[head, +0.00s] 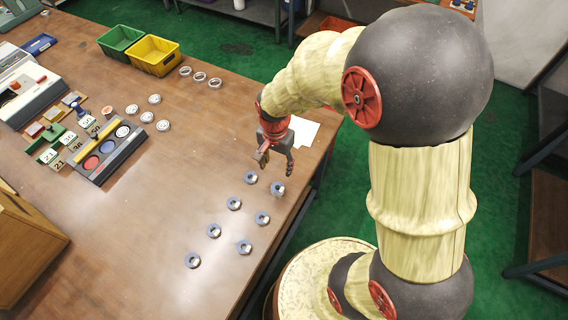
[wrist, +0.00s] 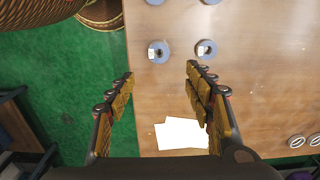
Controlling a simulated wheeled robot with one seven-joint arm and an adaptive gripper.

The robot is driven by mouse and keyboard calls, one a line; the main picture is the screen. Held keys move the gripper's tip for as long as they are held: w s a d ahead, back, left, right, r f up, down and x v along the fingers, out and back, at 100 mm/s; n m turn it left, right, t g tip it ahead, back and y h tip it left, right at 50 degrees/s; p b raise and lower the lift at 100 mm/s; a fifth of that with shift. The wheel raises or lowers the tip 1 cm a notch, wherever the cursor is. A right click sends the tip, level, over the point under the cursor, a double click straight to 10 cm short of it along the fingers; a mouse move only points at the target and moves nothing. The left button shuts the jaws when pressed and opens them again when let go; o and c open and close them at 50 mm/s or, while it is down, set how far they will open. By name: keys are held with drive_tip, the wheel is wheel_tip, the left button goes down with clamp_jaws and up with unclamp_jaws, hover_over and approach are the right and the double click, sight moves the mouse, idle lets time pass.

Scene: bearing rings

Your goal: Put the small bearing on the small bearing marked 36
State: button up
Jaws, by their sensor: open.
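Several small blue-grey bearings lie on the near part of the wooden table, among them one by the table edge (head: 277,188) and one beside it (head: 250,177). The wrist view shows two bearings with pale tags, one on the left (wrist: 158,59) and one on the right (wrist: 206,43). The tags are too small to read, so I cannot tell which is marked 36. My gripper (head: 276,165) is open and empty above the table, just short of the nearest bearings. Its spread fingers also show in the wrist view (wrist: 160,76), with bearings beyond the tips.
White paper (head: 303,131) lies beside my gripper. Paler rings (head: 200,76), number cards (head: 50,156), a tray with coloured discs (head: 107,150), and green (head: 120,40) and yellow (head: 153,55) bins stand farther off. Bare table lies left of the bearings.

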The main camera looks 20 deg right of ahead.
drive_tip(key=s+r+n+t, duration=0.2)
drive_tip(key=s+r+n, duration=0.3)
drive_tip(key=r, duration=0.7)
drive_tip(key=s+r+n+t, duration=0.3)
drive_tip(key=s+r+n, duration=0.2)
drive_tip(key=s+r, duration=0.4)
wheel_tip(320, 180, up, 3)
drive_tip(key=shift+r, duration=0.15)
